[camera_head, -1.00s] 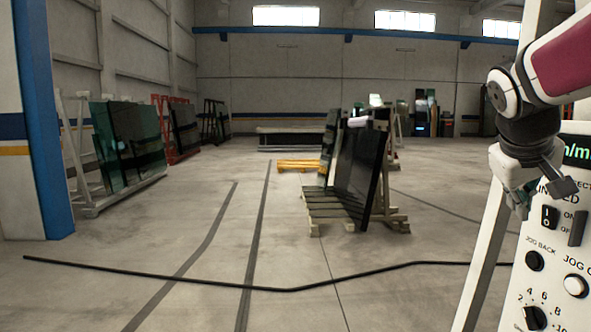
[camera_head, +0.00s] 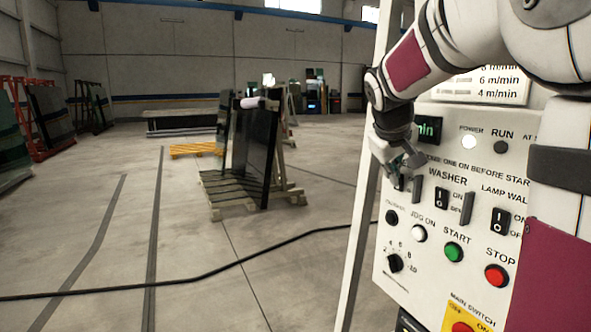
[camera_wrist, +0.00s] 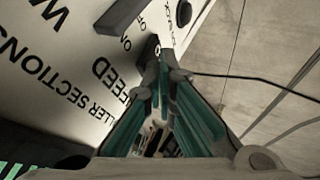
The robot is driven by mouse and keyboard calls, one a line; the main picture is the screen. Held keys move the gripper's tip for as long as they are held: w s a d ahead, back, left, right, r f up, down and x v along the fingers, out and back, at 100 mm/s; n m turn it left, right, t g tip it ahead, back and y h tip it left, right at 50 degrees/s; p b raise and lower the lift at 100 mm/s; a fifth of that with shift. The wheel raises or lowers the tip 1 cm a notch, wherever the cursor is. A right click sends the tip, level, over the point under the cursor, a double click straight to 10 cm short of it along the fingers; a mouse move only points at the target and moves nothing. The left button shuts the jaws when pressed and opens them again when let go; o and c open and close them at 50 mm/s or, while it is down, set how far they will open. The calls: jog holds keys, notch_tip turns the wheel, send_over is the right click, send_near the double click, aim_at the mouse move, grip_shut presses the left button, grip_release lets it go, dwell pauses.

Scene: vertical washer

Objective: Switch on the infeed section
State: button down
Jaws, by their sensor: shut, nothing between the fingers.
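The control panel (camera_head: 440,240) stands at the right of the head view. My gripper (camera_head: 408,178) is shut and empty in front of its upper left part, and covers the infeed switch there. In the wrist view my gripper (camera_wrist: 163,85) points at the panel face (camera_wrist: 60,80), beside the INFEED lettering and its ON and OFF marks. A dark part at the fingertips (camera_wrist: 152,48) looks like the infeed switch, mostly hidden. I cannot tell whether the fingers touch it, or which way it is set.
A dark upright plate (camera_head: 416,195) separates the infeed place from the washer switch (camera_head: 441,198). The lamp wall switch (camera_head: 500,221), green start button (camera_head: 453,251) and red stop button (camera_head: 496,275) are close by. A cable (camera_head: 200,278) crosses the open floor at left.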

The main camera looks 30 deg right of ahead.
jog(key=shift+d+r, duration=0.1)
jog(key=shift+d, duration=0.05)
jog(key=shift+s+r, duration=0.1)
jog(key=shift+r+p, duration=0.35)
jog(key=shift+r, duration=0.4)
